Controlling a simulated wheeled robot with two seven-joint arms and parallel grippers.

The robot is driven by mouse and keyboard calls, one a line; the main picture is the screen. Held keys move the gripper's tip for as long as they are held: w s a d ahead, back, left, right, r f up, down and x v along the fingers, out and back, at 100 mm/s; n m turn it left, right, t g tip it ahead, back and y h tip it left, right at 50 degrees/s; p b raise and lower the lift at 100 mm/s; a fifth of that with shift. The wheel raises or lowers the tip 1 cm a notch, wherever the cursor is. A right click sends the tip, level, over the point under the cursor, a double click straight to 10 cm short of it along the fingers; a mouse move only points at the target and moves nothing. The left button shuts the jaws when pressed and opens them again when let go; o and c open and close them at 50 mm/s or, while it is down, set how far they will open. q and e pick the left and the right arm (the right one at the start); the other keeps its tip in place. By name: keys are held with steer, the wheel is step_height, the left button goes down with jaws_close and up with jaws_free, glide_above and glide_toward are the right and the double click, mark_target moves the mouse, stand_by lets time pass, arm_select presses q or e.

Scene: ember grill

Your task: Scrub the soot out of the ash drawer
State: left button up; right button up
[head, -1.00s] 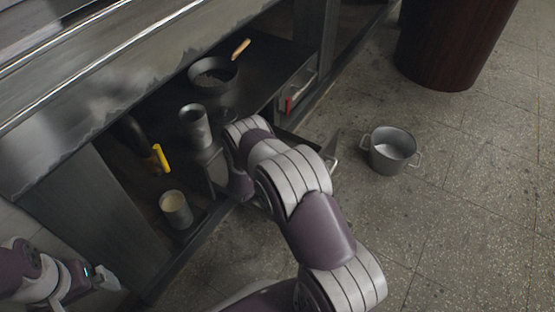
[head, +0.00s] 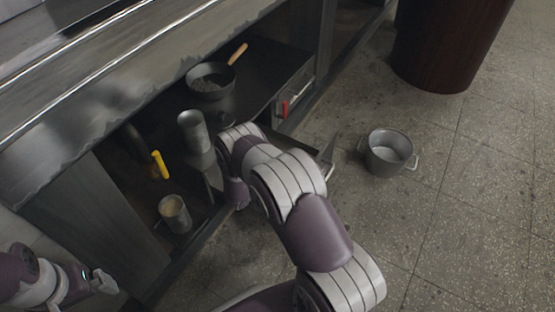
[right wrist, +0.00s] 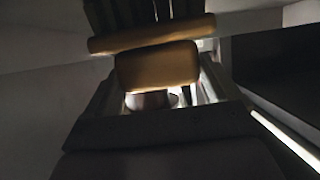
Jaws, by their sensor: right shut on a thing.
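The drawer (head: 327,153) that looks like the ash drawer is pulled out of the lower cabinet, its handle toward the floor side. My right arm reaches over it and hides most of its inside, so I cannot see the soot. In the dim right wrist view my right gripper (right wrist: 156,84) is shut on a brown, wood-coloured brush-like thing (right wrist: 157,66) with a bar and dark strips beyond it. I cannot tell whether it touches the drawer. My left gripper (head: 104,284) is at the lower left, away from the drawer; its finger gap is unclear.
On the cabinet shelf are a pan (head: 211,81), a metal can (head: 193,131), a cup with tan contents (head: 174,214) and a yellow-handled thing (head: 160,165). A red thing (head: 285,108) is near the cabinet front. A pot (head: 388,153) and dark red barrel (head: 440,60) stand on open floor.

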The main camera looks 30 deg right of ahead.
step_height(320, 180, up, 6)
steer(key=p, duration=0.5)
step_height(320, 180, up, 3)
steer(key=p, duration=0.3)
steer(key=shift+r, duration=0.15)
stand_by(0.4)
